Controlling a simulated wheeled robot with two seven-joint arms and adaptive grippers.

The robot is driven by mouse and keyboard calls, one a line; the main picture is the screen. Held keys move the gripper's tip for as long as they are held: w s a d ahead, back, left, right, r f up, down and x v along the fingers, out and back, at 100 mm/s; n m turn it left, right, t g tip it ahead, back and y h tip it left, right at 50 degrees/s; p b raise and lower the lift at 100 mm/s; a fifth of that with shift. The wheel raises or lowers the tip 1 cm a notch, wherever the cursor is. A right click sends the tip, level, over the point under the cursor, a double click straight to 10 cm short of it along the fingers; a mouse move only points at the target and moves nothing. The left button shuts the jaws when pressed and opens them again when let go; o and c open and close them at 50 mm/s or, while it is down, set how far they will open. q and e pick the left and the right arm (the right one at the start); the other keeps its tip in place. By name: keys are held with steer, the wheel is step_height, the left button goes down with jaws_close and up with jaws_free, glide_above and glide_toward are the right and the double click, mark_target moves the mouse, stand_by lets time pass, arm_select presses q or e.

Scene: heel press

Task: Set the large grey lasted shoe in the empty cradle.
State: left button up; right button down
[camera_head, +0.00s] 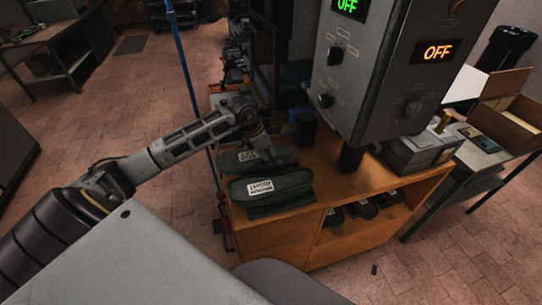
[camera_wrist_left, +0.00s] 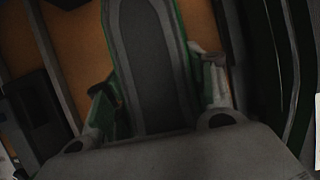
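In the left wrist view a long grey shape with green edges (camera_wrist_left: 152,60), seemingly a shoe, lies between the two fingers of my left gripper (camera_wrist_left: 155,95). The fingers stand close along its sides; whether they press on it I cannot tell. A second dark green shoe (camera_head: 272,188), with a white label, rests on the near part of the bench. My right gripper is not in view. I cannot make out the empty cradle.
The wooden bench (camera_head: 360,187) has several dark shoes (camera_head: 362,209) on its lower shelf. A grey control box (camera_head: 385,75) with OFF displays overhangs the bench. A blue pole (camera_head: 190,85) rises beside my arm. A side table at right holds an open carton (camera_head: 505,110).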

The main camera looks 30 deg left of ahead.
arm_select(q)
steer(key=o, duration=0.5)
steer(key=shift+c, duration=0.2)
steer(key=shift+f, duration=0.1)
steer(key=shift+s, duration=0.1)
steer(key=shift+s+a+r, duration=0.1)
steer(key=shift+a+r, duration=0.15)
steer(key=shift+r, duration=0.4)
steer(key=shift+v, duration=5.3)
